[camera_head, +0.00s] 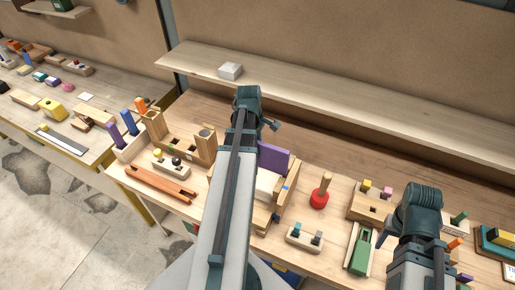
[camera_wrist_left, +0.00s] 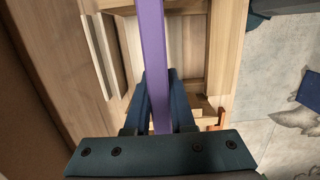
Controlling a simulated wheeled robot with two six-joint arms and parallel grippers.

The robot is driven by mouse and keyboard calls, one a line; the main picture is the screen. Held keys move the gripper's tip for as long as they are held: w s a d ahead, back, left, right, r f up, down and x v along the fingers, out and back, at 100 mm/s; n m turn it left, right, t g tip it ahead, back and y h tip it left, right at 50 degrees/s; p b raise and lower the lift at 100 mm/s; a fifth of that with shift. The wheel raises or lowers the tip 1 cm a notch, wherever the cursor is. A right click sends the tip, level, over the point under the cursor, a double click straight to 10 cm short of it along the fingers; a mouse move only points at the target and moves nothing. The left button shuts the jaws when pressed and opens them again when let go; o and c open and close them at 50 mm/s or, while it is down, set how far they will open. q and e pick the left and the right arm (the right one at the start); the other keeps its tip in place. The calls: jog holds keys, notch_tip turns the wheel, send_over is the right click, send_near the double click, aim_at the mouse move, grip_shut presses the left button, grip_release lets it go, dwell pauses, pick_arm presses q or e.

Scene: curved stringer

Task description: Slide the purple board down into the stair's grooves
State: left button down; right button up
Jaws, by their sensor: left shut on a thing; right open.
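The purple board (camera_head: 274,158) stands upright at the wooden stair (camera_head: 287,198), right of my left arm in the head view. My left gripper (camera_wrist_left: 157,82) is shut on the purple board, which shows edge-on in the left wrist view (camera_wrist_left: 152,35) between its two fingers. Pale wooden parts of the stair lie below and on both sides of the board (camera_wrist_left: 224,45). I cannot tell whether the board's lower edge is in the grooves. My left arm hides part of the stair in the head view. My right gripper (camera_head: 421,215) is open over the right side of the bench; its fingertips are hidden.
A red stamp-like piece with a wooden handle (camera_head: 320,192) stands right of the stair. A small block with pegs (camera_head: 305,237) and a green tool (camera_head: 360,248) lie nearer the front. Wooden holders (camera_head: 203,147) stand left. A shelf (camera_head: 330,95) runs behind.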

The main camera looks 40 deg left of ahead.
pick_arm(q)
jog(key=shift+f+b, duration=6.85)
jog(key=shift+f, duration=0.1)
pick_arm(e)
jog(key=shift+f, duration=6.9)
pick_arm(q)
jog(key=c, duration=0.7)
grip_release()
jog(key=shift+r, duration=0.1)
pick_arm(e)
jog(key=shift+r, duration=0.1)
pick_arm(q)
jog(key=r+p, duration=0.4)
jog(key=a+r+p, duration=0.1)
jog(key=r+p, duration=0.8)
jog(key=p, duration=0.1)
jog(key=shift+s+a+r, duration=0.25)
jog(key=shift+a+r, duration=0.05)
jog(key=shift+r, duration=0.05)
pick_arm(e)
notch_tip(320, 180, up, 14)
jog(key=shift+f, duration=0.2)
